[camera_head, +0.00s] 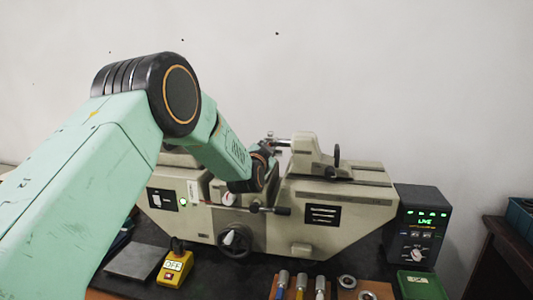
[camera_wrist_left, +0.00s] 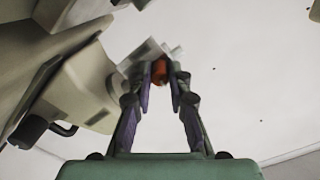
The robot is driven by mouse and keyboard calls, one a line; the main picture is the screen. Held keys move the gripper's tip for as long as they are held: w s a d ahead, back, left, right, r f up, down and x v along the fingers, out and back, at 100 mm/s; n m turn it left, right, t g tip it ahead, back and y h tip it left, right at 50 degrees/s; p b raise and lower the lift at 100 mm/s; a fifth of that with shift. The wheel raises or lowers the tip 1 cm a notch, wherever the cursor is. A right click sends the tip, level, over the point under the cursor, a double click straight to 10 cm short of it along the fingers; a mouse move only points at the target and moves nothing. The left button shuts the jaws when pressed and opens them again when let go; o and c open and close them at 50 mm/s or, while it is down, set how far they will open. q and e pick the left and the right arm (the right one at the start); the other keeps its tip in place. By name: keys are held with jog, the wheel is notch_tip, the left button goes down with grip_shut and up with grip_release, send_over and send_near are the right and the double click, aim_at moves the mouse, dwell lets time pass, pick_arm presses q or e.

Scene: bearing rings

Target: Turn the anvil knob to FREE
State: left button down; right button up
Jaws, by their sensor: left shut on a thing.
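The beige bench machine (camera_head: 340,205) stands on the dark table in the head view. My left arm reaches in from the left, and its wrist ends at the machine's upper middle, hiding most of my left gripper. In the left wrist view, my left gripper (camera_wrist_left: 162,78) is shut on a small orange-red part, which I take to be the anvil knob (camera_wrist_left: 159,71). The fingers touch it from both sides and cover much of it. Grey metal blocks lie just beyond it. No FREE marking is readable. My right gripper is not in view.
A tailstock (camera_head: 315,152) with a black side knob stands right of my wrist. A display box (camera_head: 420,225) reading LIVE is at right. In front are a yellow OFF box (camera_head: 175,267), several upright tools, and rings (camera_head: 347,282). Above the machine is free room.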

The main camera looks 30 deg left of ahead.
pick_arm(q)
jog(key=shift+r+n, duration=0.1)
jog(key=shift+n, duration=0.4)
jog(key=c, duration=1.3)
grip_release()
jog(key=shift+o, duration=0.2)
jog(key=v, duration=1.2)
jog(key=shift+a, duration=0.1)
